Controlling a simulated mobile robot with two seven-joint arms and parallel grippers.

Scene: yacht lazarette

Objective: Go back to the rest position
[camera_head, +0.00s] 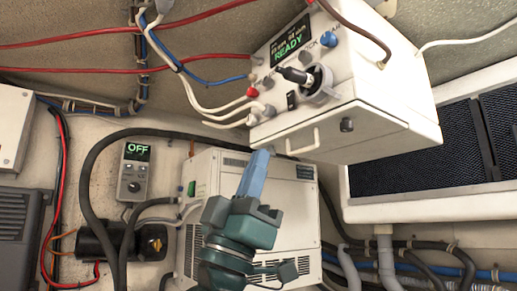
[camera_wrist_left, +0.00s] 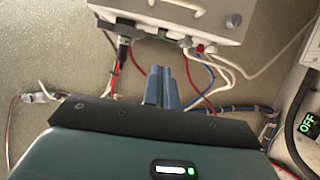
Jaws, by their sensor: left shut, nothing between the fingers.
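My left gripper (camera_head: 258,158) is in the middle of the head view, its blue fingers closed together and pointing up. Nothing is between the fingers. In the left wrist view the closed fingers (camera_wrist_left: 162,86) point up toward the underside of a white unit (camera_wrist_left: 185,12), with wall and cables behind them. In the head view the fingertips show just below that white unit (camera_head: 385,125), which has a READY display; I cannot tell the gap between them. My right gripper is not in view.
A white vented cabinet (camera_head: 298,215) stands behind my left gripper. A small controller reading OFF (camera_head: 134,172) and a black cylindrical part (camera_head: 100,243) are to the left. Red, white and blue cables cross the wall. A dark-grilled panel (camera_head: 420,145) is at the right.

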